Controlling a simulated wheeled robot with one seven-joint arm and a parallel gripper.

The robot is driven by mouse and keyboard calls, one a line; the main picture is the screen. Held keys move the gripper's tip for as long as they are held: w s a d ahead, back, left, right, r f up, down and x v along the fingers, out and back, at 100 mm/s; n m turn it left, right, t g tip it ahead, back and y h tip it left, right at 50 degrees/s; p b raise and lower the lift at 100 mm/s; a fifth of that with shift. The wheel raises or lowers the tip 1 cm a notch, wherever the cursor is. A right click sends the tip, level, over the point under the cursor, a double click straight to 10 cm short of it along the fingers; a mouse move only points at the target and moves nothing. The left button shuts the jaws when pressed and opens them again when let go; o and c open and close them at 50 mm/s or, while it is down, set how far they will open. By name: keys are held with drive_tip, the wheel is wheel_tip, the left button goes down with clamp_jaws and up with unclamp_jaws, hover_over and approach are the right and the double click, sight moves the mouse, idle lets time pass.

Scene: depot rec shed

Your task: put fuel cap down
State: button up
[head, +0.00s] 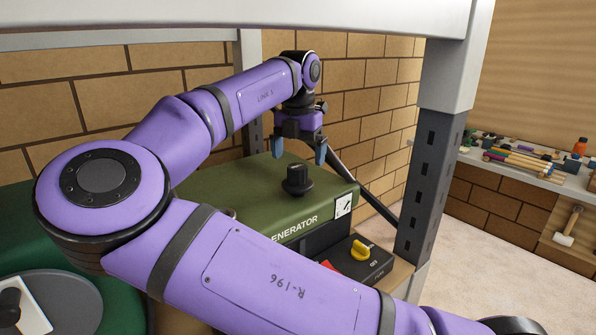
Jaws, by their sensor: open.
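The black fuel cap (298,181) stands upright on the green top of the generator (215,187), towards its right end. It has a wide round base and a narrower grip on top. My gripper (299,151) points down just above the cap. Its two blue-tipped fingers are apart, with nothing between them, and appear clear of the cap. A small grey round part (228,212) on the generator top is mostly hidden behind my forearm, so I cannot tell what it is.
The generator's black panel has a yellow knob (362,249) and a red switch. A dark grey shelf post (432,180) stands close on the right, with a pale shelf (380,14) overhead. A brick wall is behind. A cluttered bench (535,172) stands far right.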

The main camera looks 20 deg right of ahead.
sight(298, 166)
wheel_tip(298, 166, up, 6)
drive_tip(key=shift+f, duration=0.1)
